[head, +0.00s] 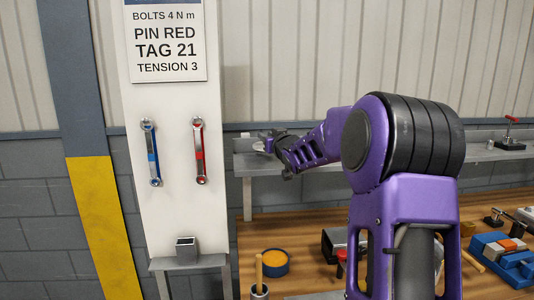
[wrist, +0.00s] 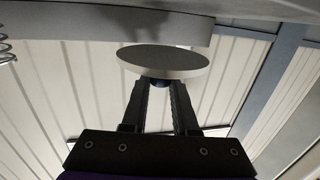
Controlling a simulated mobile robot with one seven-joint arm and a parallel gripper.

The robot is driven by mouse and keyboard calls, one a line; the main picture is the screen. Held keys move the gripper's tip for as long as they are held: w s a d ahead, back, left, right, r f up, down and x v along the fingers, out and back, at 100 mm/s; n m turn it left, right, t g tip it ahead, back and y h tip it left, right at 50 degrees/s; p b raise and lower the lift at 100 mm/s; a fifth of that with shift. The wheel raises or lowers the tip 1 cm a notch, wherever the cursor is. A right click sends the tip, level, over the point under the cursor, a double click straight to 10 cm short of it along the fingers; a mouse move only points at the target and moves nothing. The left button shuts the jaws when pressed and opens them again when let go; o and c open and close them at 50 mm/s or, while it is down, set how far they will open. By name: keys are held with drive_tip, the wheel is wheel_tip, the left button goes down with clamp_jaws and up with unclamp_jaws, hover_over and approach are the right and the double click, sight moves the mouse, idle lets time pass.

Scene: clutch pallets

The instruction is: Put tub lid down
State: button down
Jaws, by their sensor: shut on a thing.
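The tub lid (wrist: 165,62) is a flat grey disc with a small dark blue knob (wrist: 160,84). In the wrist view my gripper (wrist: 160,88) is shut on the knob, with the disc just beyond the fingertips. In the head view my gripper (head: 272,145) is at the left end of the grey wall shelf (head: 340,160); the lid is small and hard to make out there. I cannot tell whether the lid touches the shelf. An open blue tub (head: 275,269) with orange-brown contents stands on the wooden bench below.
A white panel with a sign (head: 165,40), a blue wrench (head: 151,152) and a red wrench (head: 199,150) stands left of my gripper. A metal cup (head: 186,250) sits on a ledge below. Blue blocks (head: 500,258) are on the bench at right. A coil spring (wrist: 5,45) shows in the wrist view.

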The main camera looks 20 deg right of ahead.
wheel_tip(320, 180, down, 4)
drive_tip(key=shift+f, duration=0.15)
drive_tip(key=c, duration=0.7)
unclamp_jaws()
drive_tip(key=s, duration=0.8)
drive_tip(key=s+b, duration=0.1)
drive_tip(key=s, duration=0.3)
drive_tip(key=shift+r, duration=0.3)
